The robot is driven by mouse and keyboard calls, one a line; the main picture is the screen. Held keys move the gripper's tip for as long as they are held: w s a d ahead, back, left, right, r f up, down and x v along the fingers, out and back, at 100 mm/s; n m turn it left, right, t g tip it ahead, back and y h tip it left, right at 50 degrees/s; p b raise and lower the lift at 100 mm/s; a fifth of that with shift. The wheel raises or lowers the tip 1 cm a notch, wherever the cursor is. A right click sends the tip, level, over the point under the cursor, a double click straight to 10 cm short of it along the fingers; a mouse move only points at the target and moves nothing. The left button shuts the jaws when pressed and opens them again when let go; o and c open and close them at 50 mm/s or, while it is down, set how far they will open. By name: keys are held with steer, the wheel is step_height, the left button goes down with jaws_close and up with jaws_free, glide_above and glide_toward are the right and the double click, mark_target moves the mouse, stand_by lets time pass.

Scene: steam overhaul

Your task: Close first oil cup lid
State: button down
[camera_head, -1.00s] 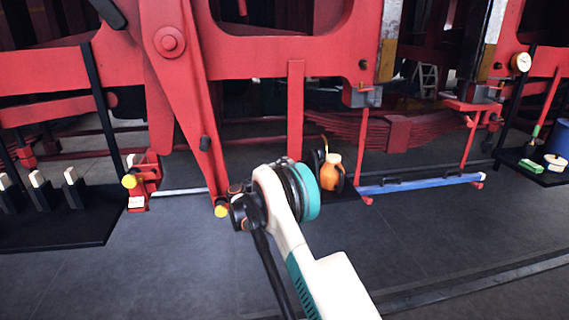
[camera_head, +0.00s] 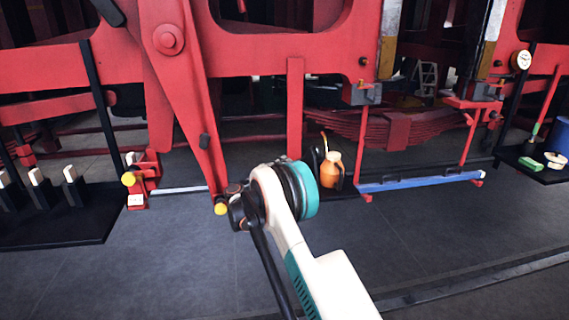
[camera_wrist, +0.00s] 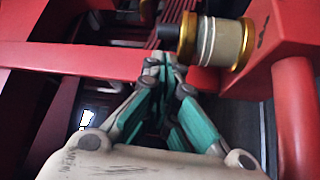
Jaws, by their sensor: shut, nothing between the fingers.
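My gripper (camera_wrist: 165,65) is shut and empty in the wrist view, its teal fingers together. A cream cylinder with brass rims (camera_wrist: 218,42), probably the oil cup, is just above and right of the fingertips. A dark knob (camera_wrist: 168,33) sticks out of its left end, close above the tips; I cannot tell whether they touch. I cannot make out a lid or whether one is open. In the head view, my gripper is not discernible past the arm joint. A yellow round end (camera_head: 221,209) shows beside that joint at the foot of a red lever.
A red beam (camera_wrist: 75,58) and a red post (camera_wrist: 297,115) flank the fingers. In the head view, an orange can (camera_head: 330,170) stands behind my arm and a blue bar (camera_head: 420,183) lies to the right. A black tray (camera_head: 60,225) is at left. The front floor is mostly clear.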

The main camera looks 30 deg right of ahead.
steer(key=v, duration=1.1)
steer(key=s+r+g+y, duration=0.1)
steer(key=s+r+y, duration=0.7)
steer(key=s+r, duration=0.75)
steer(key=s+a+f+y, duration=0.2)
steer(key=s+a, duration=0.3)
steer(key=s, duration=0.6)
steer(key=s+a+f+m+y, duration=0.1)
steer(key=s+a+y, duration=0.3)
steer(key=s, duration=0.7)
steer(key=s+a+f+m+y, duration=0.1)
steer(key=s+a+f+y, duration=0.2)
steer(key=s+a, duration=0.3)
steer(key=shift+s+f+t+y, duration=0.2)
steer(key=shift+s+t+y, duration=0.3)
steer(key=shift+s, duration=1.9)
